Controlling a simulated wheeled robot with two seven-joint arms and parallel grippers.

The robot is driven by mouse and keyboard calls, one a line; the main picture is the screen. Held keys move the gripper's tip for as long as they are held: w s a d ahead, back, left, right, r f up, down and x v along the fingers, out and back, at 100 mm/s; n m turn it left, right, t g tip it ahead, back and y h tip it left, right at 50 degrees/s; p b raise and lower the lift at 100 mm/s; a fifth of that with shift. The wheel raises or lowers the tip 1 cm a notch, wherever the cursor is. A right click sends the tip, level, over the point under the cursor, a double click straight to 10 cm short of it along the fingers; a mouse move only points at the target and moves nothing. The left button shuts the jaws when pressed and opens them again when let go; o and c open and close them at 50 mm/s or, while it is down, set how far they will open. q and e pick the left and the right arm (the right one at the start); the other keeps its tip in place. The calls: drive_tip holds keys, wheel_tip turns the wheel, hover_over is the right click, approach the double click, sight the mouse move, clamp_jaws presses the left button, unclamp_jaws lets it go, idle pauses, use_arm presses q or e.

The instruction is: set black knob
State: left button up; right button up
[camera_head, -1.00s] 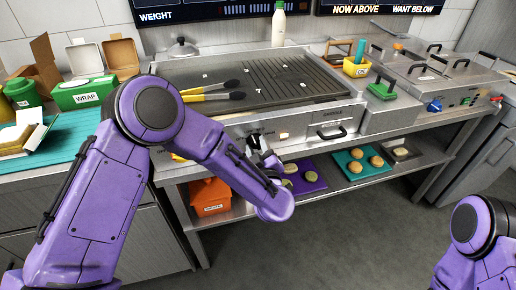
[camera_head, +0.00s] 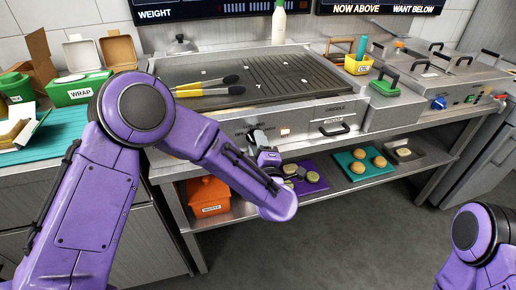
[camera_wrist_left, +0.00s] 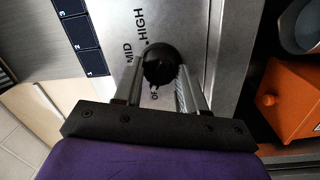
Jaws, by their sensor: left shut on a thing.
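The black knob (camera_wrist_left: 161,62) is on the metal front panel of the griddle (camera_head: 312,112), beside printed "MID" and "HIGH" labels in the left wrist view. A partly hidden "OFF"-like label is near its lower left. My left gripper (camera_wrist_left: 158,82) is shut on the knob, one finger on each side. In the head view my left gripper (camera_head: 258,140) is at the griddle's front panel, with the knob mostly hidden by it. A small lit indicator (camera_head: 285,132) is just right of it. My right gripper is out of view; only part of that arm shows at lower right.
Below the griddle, a shelf holds an orange box (camera_head: 208,196), a purple tray (camera_head: 318,184) and a teal tray (camera_head: 344,157) with buns. Yellow-handled tongs (camera_head: 205,92) lie on the griddle. A blue knob (camera_head: 438,104) is farther right. The floor in front is clear.

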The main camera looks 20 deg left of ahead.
use_arm(q)
drive_tip(key=shift+n+b, duration=0.3)
drive_tip(key=shift+n, duration=0.4)
drive_tip(key=o, duration=1.1)
drive_tip(key=shift+w, duration=0.1)
drive_tip(key=shift+c, duration=0.2)
drive_tip(key=b+v, duration=0.1)
drive_tip(key=v, duration=0.9)
drive_tip(key=shift+d, duration=0.25)
drive_tip(key=shift+f, duration=0.1)
